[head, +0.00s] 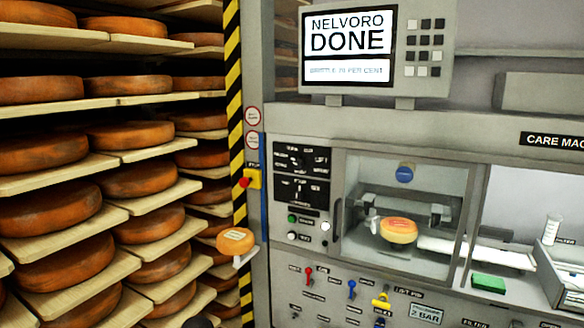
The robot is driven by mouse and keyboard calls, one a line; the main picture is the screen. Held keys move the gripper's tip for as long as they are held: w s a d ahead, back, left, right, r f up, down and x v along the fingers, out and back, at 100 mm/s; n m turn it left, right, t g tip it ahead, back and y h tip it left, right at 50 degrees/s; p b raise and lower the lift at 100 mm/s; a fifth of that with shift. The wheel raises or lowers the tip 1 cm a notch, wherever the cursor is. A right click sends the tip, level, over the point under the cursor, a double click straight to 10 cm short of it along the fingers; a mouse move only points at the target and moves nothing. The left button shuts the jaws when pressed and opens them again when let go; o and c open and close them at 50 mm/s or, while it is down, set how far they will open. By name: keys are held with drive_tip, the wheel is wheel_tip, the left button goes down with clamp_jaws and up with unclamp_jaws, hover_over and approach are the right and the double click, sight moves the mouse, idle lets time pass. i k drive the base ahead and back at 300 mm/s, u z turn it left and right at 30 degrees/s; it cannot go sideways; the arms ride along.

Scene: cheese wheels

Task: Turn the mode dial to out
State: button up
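The black dial panel (302,174) is on the machine's front, left of the glazed chamber. Small white labels ring a dark round dial (295,162) in its upper half. I take this for the mode dial, but the lettering is too small to read and I cannot tell where the pointer stands. The screen (346,42) above reads "NELVORO DONE". My gripper is not recognisable in this view; only a small dark shape shows at the bottom edge, left of the machine.
Shelves of orange cheese wheels (50,152) fill the left. A small wheel (235,241) sits by the striped post (235,100), near a red stop button (244,183). Another wheel (398,231) is inside the chamber. Red, blue and yellow valve handles (351,289) stick out below.

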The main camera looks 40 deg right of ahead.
sight(298, 163)
drive_tip(key=u, duration=0.1)
drive_tip(key=k, duration=1)
drive_tip(key=z, duration=0.5)
drive_tip(key=i, duration=1)
drive_tip(key=u, duration=0.05)
